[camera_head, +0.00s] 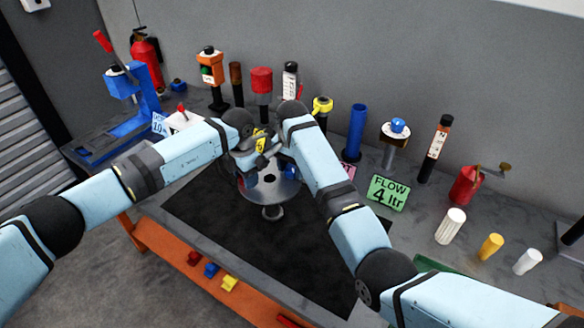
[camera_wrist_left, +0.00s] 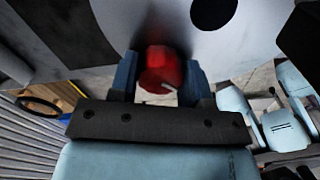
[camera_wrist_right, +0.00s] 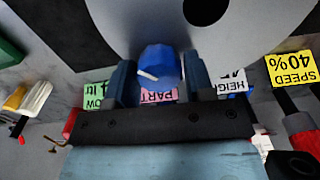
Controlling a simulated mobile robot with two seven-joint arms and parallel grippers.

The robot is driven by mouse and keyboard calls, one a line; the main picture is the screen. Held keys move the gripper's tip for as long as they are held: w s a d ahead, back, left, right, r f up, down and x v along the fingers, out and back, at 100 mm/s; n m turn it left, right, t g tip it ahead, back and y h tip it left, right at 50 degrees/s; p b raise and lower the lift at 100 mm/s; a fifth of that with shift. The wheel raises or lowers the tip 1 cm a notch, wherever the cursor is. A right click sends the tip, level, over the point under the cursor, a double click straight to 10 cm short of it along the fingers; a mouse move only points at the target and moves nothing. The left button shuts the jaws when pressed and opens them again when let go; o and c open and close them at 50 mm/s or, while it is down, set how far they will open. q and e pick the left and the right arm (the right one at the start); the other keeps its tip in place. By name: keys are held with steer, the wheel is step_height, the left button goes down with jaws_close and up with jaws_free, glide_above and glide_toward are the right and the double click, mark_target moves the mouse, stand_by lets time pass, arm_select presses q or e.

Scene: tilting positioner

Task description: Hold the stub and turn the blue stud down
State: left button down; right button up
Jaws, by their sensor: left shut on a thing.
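The positioner's round grey plate (camera_head: 284,191) stands on a short post in the middle of the black mat, partly hidden by my arms. My left gripper (camera_wrist_left: 160,84) is shut on a red stub (camera_wrist_left: 158,68) at the plate, with a finger on each side. My right gripper (camera_wrist_right: 160,82) has its fingers on both sides of the blue stud (camera_wrist_right: 160,62), which bears a white line. I cannot tell whether those fingers touch the stud. In the head view my wrists hide both grippers.
A green FLOW 4 ltr sign (camera_head: 387,194) stands right of the mat (camera_head: 235,235). Behind the plate stand several items, including a red-topped post (camera_head: 261,80) and a blue cylinder (camera_head: 356,132). A blue press (camera_head: 125,100) stands at the left. The mat's front is clear.

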mark_target(292, 168)
steer(key=o, duration=0.3)
step_height(292, 168, up, 8)
steer(key=shift+f, duration=0.15)
stand_by(0.3)
arm_select(q)
steer(key=c, duration=0.8)
jaws_free()
steer(key=shift+r, duration=0.15)
steer(key=o, duration=0.3)
